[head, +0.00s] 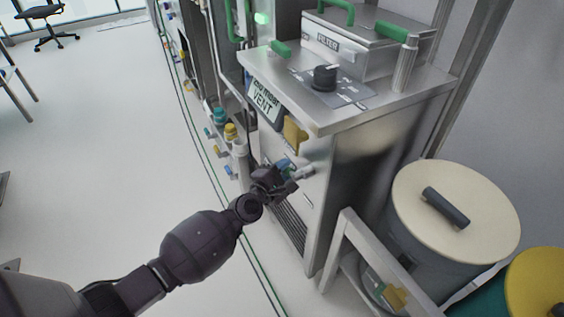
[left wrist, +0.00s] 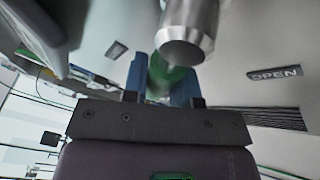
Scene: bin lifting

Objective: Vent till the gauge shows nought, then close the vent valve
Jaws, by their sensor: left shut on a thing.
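My left gripper (head: 284,172) is at the front face of the steel cabinet (head: 335,110), low below the VENT sign. In the left wrist view its blue fingers (left wrist: 160,85) are closed on a green handle (left wrist: 164,74), which I take to be the vent valve's. A silver metal stub (left wrist: 188,38) stands just beside the handle, and an OPEN label (left wrist: 274,74) is on the panel to the right. My right gripper is not in view.
A black knob (head: 325,77) and a FILTER box (head: 365,45) are on the cabinet top. A yellow tab (head: 294,134) sticks out above my gripper. A cream-lidded drum (head: 456,215) stands at right.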

